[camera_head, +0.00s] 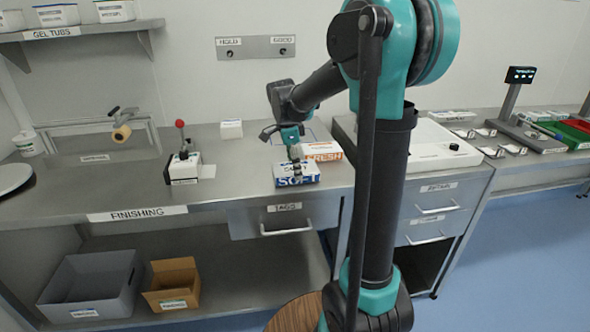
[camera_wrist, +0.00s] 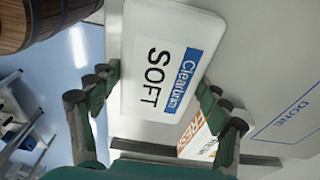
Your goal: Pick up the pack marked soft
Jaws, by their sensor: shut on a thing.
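The pack marked soft (camera_head: 297,174) is a white pack with a blue front label, at the front edge of the steel counter. In the wrist view its white top (camera_wrist: 170,60) reads SOFT with a blue strip, between my gripper's two fingers. My gripper (camera_head: 296,158) comes down over it from above and is shut on it; it also shows in the wrist view (camera_wrist: 157,90). Whether the pack is clear of the counter I cannot tell. A white pack with orange FRESH lettering (camera_head: 324,151) lies just behind it to the right; it shows in the wrist view too (camera_wrist: 195,137).
The counter (camera_head: 235,195) has free room left of the pack. A small device with a red knob (camera_head: 183,165) and a small white box (camera_head: 231,129) stand there. A TAGS drawer (camera_head: 285,222) lies below. A white machine (camera_head: 430,150) stands right.

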